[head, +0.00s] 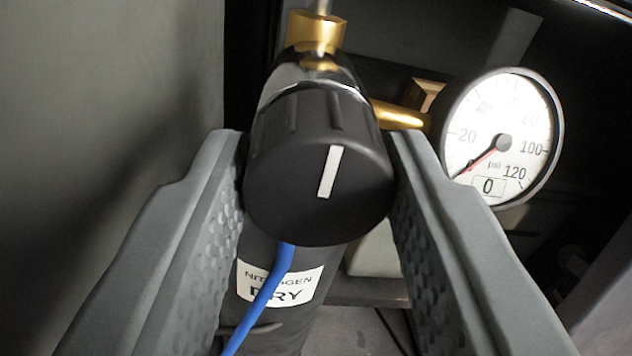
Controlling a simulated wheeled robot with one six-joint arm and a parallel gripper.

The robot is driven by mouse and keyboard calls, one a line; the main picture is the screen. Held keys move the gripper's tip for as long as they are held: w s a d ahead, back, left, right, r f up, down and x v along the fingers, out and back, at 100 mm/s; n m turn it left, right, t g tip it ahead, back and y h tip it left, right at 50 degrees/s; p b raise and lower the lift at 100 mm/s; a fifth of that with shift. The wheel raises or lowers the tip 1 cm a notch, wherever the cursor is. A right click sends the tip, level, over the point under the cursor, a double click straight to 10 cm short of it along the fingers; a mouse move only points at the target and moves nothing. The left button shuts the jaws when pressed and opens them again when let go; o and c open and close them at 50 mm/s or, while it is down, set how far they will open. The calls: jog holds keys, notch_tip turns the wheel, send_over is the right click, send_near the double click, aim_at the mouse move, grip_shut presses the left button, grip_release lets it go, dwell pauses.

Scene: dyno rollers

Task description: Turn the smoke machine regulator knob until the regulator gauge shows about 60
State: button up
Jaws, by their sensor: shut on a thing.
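The black regulator knob (290,190) is in the middle of the head view, with a white mark line that leans slightly right at its top. My gripper (318,180) is shut on the knob, one grey finger on each side of it. The round white regulator gauge (515,115) is at the right, joined by a brass stem (400,117). Its red needle points to the lower left, at the low end of the scale, and its small display reads 0. My right finger hides a little of the gauge's lower left edge.
A dark cylinder with a label reading "NITROGEN DRY" (312,283) stands below the knob. A blue hose (262,300) runs down in front of it. A brass fitting (316,30) is above the knob. A plain grey surface (100,90) fills the left side.

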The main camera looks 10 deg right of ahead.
jog(key=shift+m, duration=0.3)
jog(key=m, duration=0.9)
jog(key=shift+m, duration=0.4)
jog(key=m, duration=0.3)
jog(key=shift+m, duration=0.3)
jog(key=m, duration=0.5)
jog(key=shift+d+y, duration=0.1)
jog(key=shift+y, duration=0.2)
jog(key=shift+m, duration=2.3)
jog(key=o, duration=1)
